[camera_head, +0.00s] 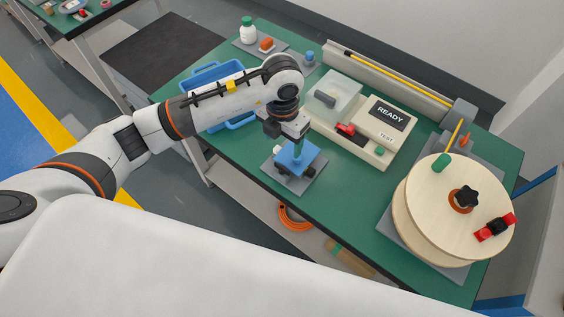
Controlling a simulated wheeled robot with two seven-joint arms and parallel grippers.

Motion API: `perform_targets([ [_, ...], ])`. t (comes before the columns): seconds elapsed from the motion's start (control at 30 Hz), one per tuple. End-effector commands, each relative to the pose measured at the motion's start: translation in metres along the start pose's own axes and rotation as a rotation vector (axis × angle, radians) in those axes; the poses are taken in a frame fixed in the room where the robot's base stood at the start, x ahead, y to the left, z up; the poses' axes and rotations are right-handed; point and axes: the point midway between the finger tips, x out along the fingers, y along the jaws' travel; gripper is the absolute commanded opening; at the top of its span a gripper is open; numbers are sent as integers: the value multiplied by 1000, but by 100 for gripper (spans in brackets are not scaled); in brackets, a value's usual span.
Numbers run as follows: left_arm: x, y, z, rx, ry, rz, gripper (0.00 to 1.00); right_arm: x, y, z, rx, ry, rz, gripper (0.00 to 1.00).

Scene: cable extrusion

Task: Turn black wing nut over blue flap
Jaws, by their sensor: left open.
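The blue flap (294,157) sits on a small grey base plate (308,181) near the front edge of the green table. My left gripper (286,136) reaches in from the left and hangs right above the flap, pointing down and open. I cannot make out the black wing nut at the flap; the gripper covers part of that area. I cannot tell whether the fingers touch anything there. My right gripper is not in view.
Right of the flap stands a beige tester (376,152) with a READY display. A wooden spool (430,210) with a black star knob (466,196) fills the right end. A blue tray (207,75) lies behind my left arm. Green table between flap and spool is clear.

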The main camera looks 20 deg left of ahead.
Motion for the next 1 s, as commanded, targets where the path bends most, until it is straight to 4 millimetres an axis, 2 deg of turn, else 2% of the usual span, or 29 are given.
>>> perform_targets([
  [0.17, 20, -2, 1, -4, -8, -12, 71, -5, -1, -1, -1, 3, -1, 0],
  [0.4, 69, -2, 2, -3, -9, -9, 71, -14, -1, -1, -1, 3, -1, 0],
  [0.6, 101, -2, 1, -3, -5, -8, 71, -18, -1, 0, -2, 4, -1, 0],
  [0.8, 116, -2, 1, 0, -4, -8, 71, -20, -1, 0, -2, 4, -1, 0],
  [1.0, 118, -2, 1, 0, -2, -8, 71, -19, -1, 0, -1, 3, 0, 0],
])
